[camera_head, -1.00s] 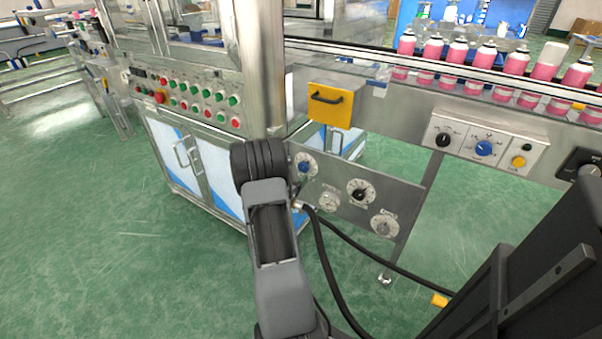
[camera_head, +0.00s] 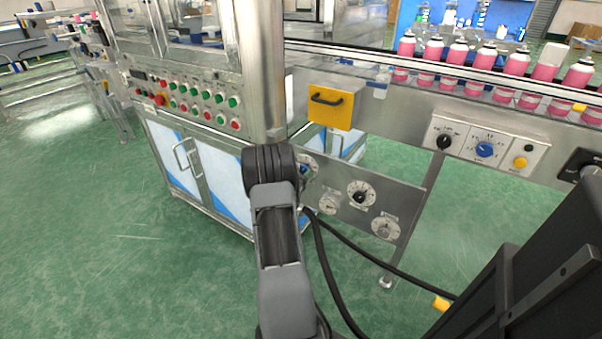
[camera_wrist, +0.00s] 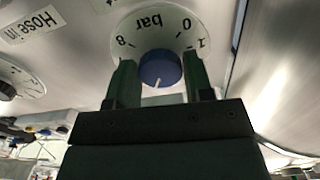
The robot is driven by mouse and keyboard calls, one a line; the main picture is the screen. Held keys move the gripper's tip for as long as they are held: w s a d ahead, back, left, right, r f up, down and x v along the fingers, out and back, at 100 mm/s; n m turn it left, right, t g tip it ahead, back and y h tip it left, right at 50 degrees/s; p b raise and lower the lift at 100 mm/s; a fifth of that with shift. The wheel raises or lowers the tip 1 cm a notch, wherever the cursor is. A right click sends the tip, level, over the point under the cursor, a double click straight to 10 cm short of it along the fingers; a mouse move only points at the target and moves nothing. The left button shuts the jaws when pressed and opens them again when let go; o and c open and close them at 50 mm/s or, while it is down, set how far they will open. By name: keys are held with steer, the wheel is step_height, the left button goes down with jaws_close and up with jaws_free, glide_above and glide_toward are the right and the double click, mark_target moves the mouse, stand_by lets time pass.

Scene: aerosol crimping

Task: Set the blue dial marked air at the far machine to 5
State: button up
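The blue dial (camera_wrist: 160,68) is in the upper middle of the wrist view, on a white round scale marked "bar", seen upside down. Its white pointer line points down in the picture; 8, 0 and 1 are readable, the rest of the scale is hidden. My gripper (camera_wrist: 160,80) is open, with one dark green finger on each side of the dial; I cannot tell whether they touch it. In the head view the dial (camera_head: 303,169) shows partly, at the left end of a low metal panel (camera_head: 405,200), behind my wrist. The gripper is hidden there.
Black (camera_head: 360,196) and pale (camera_head: 328,204) dials sit beside it on the panel. Another blue dial (camera_head: 485,149) is on a white box under the conveyor with pink cans. A yellow handle plate (camera_head: 331,107) is above. A black hose (camera_head: 322,255) hangs below.

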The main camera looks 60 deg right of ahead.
steer(key=c, duration=0.4)
steer(key=shift+f+m+b, duration=0.1)
steer(key=shift+m+b, duration=0.3)
steer(key=shift+b, duration=0.2)
steer(key=shift+c, duration=0.3)
steer(key=o, duration=0.9)
steer(key=a+p, duration=0.3)
steer(key=a, duration=1.1)
steer(key=shift+d, duration=0.1)
